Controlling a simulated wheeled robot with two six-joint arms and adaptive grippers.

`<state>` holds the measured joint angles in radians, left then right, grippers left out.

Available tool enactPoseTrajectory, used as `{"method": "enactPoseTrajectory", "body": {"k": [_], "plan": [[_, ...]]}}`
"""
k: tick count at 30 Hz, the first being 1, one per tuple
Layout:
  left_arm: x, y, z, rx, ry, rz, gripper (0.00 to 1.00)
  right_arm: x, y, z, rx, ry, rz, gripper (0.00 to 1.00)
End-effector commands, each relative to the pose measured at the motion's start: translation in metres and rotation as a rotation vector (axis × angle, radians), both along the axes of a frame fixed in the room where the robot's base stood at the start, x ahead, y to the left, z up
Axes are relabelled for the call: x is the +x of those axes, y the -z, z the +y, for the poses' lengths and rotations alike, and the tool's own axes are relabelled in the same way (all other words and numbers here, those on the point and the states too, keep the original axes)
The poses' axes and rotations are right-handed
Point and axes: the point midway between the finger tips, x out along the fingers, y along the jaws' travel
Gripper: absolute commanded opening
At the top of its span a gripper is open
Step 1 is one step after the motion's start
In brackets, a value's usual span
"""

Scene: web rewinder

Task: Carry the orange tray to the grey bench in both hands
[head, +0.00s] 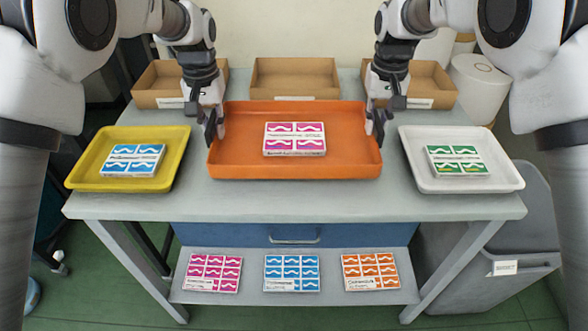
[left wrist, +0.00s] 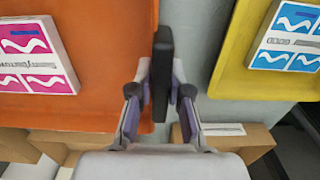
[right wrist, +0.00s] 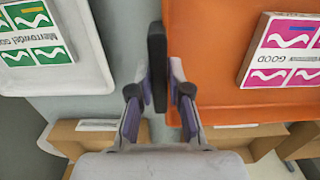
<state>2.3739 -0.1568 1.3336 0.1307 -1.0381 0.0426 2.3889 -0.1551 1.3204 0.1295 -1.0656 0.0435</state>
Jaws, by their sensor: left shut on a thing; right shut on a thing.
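The orange tray (head: 295,170) is at the middle of the grey-topped table (head: 300,207). It looks level, and I cannot tell whether it touches the top. A pink and white box (head: 294,139) lies in it. My left gripper (head: 214,127) is at the tray's left side, shut on a black upright grip; in the left wrist view this grip (left wrist: 163,75) stands between the fingers beside the tray's wall. My right gripper (head: 376,122) is at the right side, shut on a matching black grip (right wrist: 157,70). I cannot tell whether this table is the grey bench.
A yellow tray (head: 80,172) with a blue box (head: 132,160) stands at left. A white tray (head: 512,181) with a green box (head: 457,160) stands at right. Cardboard bins (head: 295,78) line the back. Several boxes lie on the lower shelf (head: 250,297). A grey bin (head: 485,262) stands at right.

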Motion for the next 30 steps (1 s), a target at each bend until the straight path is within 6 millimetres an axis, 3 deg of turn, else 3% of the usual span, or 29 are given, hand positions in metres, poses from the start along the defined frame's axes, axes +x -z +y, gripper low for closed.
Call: {"method": "enactPoseTrajectory", "body": {"k": [11,28,29,30], "plan": [[0.000,0.001,0.000,0.000,0.000,-0.001,0.00,0.000,0.001,0.000,0.000,0.000,-0.001,0.00],[0.000,0.051,0.000,0.000,0.000,-0.001,0.00,0.000,0.051,0.000,0.000,0.000,-0.001,0.00],[0.000,0.050,0.000,0.000,0.000,-0.001,0.21,0.000,0.050,0.000,0.000,0.000,-0.001,0.21],[0.000,0.046,0.000,0.000,0.000,-0.001,0.35,0.000,0.046,0.000,0.000,0.000,-0.001,0.35]]}}
